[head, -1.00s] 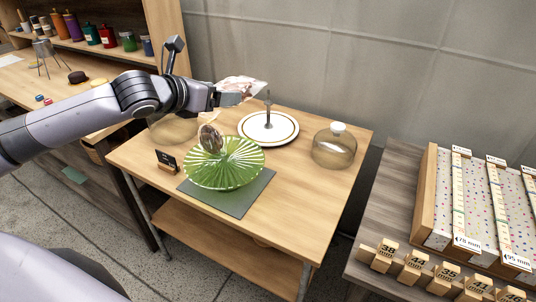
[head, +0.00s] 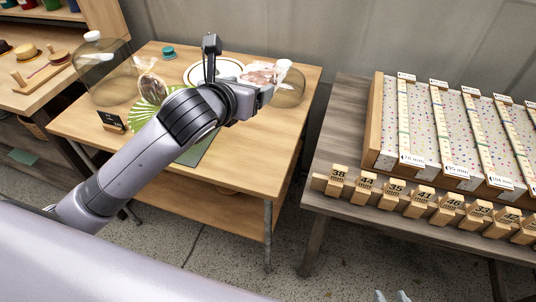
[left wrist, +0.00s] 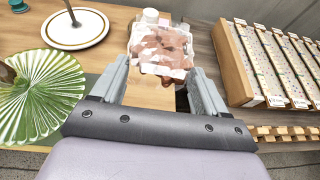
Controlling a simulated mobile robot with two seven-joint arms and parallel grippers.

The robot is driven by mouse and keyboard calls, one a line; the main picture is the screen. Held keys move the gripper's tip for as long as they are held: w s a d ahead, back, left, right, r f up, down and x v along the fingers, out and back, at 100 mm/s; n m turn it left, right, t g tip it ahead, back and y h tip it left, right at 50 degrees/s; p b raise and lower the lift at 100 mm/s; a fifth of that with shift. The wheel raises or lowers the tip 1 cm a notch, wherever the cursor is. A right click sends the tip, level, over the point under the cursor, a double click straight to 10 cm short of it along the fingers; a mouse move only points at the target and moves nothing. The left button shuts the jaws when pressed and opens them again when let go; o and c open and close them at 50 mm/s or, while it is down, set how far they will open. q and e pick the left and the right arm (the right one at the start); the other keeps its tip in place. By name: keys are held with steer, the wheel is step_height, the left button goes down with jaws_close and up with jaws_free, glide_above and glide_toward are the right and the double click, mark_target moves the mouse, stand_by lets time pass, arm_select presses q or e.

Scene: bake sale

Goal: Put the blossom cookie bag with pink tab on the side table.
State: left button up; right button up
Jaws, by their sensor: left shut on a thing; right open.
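My left gripper (head: 262,88) is shut on a clear bag of pink and white cookies (head: 262,72). The bag also shows between the two fingers in the left wrist view (left wrist: 162,45). It is held in the air over the right back part of a light wooden table (head: 240,150), in front of a glass dome. I cannot make out a pink tab on the bag. My right gripper (head: 392,296) shows only its open fingertips at the bottom edge of the head view.
The wooden table holds a green pleated dish (left wrist: 40,95), a white plate with a post (left wrist: 75,32), glass domes (head: 292,88) and a small black sign (head: 111,121). To the right, past a gap, stands a grey table (head: 330,150) with a sprinkle-patterned rack (head: 420,120) and numbered blocks.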

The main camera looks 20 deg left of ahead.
arm_select(q)
steer(key=y+b, duration=0.1)
steer(key=b, duration=0.3)
glide_above(255, 169)
steer(key=shift+n, duration=0.4)
step_height(255, 169, down, 16)
steer(key=shift+r, duration=0.1)
step_height(255, 169, down, 5)
steer(key=shift+r+b, duration=0.15)
steer(key=shift+b, duration=0.5)
steer(key=shift+f, duration=0.2)
steer(key=o, duration=0.8)
steer(key=shift+r, duration=0.15)
